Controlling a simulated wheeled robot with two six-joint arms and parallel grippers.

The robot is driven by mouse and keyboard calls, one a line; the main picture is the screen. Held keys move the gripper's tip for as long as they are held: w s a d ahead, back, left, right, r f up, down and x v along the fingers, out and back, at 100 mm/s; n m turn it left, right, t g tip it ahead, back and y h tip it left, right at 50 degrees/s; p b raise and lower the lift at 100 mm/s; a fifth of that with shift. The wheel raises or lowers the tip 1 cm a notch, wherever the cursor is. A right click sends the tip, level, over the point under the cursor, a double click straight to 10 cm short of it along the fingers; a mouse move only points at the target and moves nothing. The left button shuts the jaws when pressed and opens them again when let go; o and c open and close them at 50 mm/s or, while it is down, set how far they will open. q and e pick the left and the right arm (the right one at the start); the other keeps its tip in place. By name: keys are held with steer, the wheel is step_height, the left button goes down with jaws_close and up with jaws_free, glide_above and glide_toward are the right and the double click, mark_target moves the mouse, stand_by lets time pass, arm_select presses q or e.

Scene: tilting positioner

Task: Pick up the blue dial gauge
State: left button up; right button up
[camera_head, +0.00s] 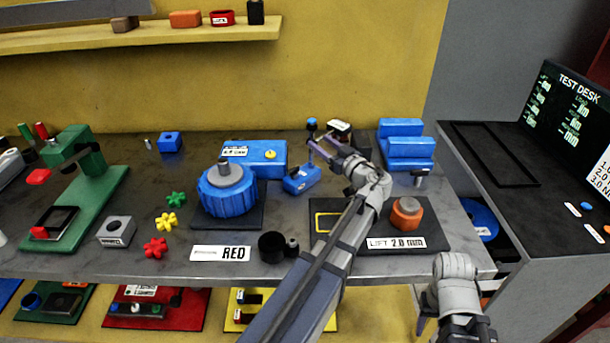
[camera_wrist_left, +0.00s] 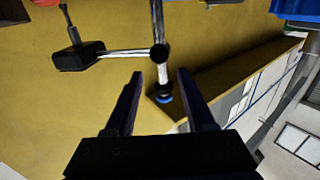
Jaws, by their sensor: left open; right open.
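The blue dial gauge seems to be the small blue-topped piece (camera_head: 312,124) on a thin dark stem at the back of the table. In the left wrist view a small dark piece with a blue rim (camera_wrist_left: 164,98) sits at the end of a chrome rod, between the open fingers in the picture. My left gripper (camera_head: 322,147) is open and empty, close to the gauge at the back middle. Its fingers show in the left wrist view (camera_wrist_left: 157,98); contact cannot be told. My right arm (camera_head: 455,270) shows at the lower right, but its fingertips do not show.
A blue rotary unit (camera_head: 228,190) stands left of my left arm. A blue stepped block (camera_head: 405,145) is behind right. A dark plate (camera_head: 430,235) bears an orange round part (camera_head: 407,212). A black clamp (camera_wrist_left: 78,57) joins the chrome rod. Small gears (camera_head: 155,248) lie left.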

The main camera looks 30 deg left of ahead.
mark_target(313, 137)
arm_select(q)
steer(key=shift+x, duration=2.55)
steer(key=shift+s+r, duration=0.1)
steer(key=shift+s, duration=0.05)
jaws_close()
